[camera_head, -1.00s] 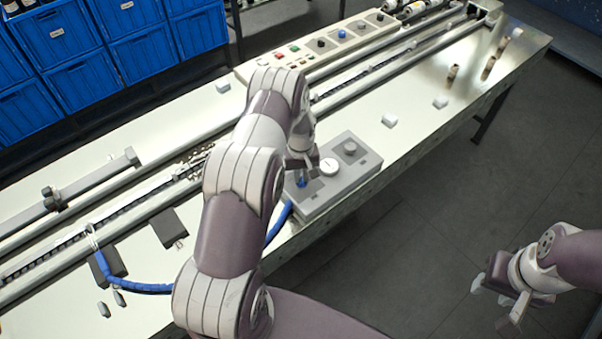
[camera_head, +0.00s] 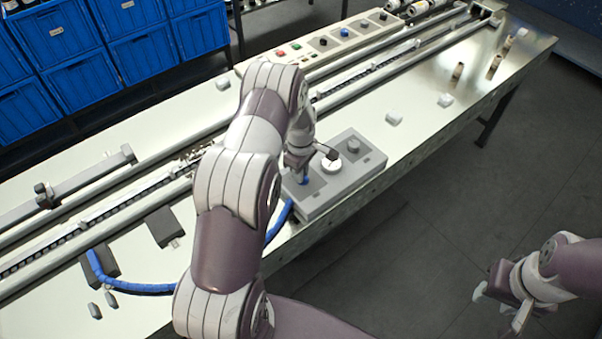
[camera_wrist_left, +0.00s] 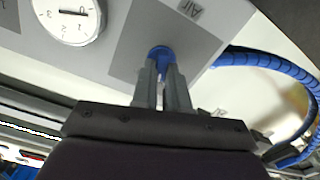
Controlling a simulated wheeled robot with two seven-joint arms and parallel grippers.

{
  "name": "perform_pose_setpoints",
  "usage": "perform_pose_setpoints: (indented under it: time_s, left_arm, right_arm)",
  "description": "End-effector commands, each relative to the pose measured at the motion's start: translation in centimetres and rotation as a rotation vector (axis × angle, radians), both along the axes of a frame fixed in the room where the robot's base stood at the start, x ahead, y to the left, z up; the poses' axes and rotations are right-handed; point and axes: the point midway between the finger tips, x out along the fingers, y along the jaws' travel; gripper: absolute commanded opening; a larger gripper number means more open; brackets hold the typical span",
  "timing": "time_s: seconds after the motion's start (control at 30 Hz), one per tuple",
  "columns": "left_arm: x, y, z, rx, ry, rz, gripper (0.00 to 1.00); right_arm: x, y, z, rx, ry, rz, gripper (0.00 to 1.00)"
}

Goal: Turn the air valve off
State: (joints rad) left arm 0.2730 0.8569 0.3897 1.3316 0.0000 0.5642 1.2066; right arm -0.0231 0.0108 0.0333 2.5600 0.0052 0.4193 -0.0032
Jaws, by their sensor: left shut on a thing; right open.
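The air valve is a blue knob (camera_wrist_left: 161,54) on a dark grey plate marked "AIR" in the left wrist view. It belongs to a grey box (camera_head: 322,205) on the table's front edge. A blue hose (camera_wrist_left: 265,65) runs from beside the valve. My left gripper (camera_wrist_left: 162,72) is shut on the blue knob, its two fingers close together on it. In the head view the blue knob (camera_head: 304,180) shows just below my left gripper (camera_head: 298,163), partly hidden by it. My right gripper (camera_head: 498,303) is open and empty over the floor at lower right.
A round white gauge (camera_head: 332,167) and a grey knob (camera_head: 354,146) sit on the same box. A control strip (camera_head: 330,42) with buttons and long rails run along the table (camera_head: 420,85). Small white blocks (camera_head: 394,118) lie on it. Blue crates (camera_head: 140,50) stand behind.

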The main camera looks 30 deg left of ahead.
Motion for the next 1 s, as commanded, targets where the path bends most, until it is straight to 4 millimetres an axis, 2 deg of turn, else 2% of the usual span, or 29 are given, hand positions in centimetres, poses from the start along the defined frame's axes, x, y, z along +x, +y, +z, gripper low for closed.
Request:
perform_pose_setpoints:
  time_s: [0.4, 1.0]
  left_arm:
    - [-0.02, 0.02, 0.1, 0.001, -0.003, 0.201, 0.0]
    - [0.0, 0.02, 0.19, 0.001, -0.005, 0.238, 0.0]
  right_arm:
    - [0.0, 0.0, -0.79, 0.0, 0.0, 0.0, 0.43]
    - [0.0, 0.0, -0.86, 0.0, 0.0, 0.0, 0.43]
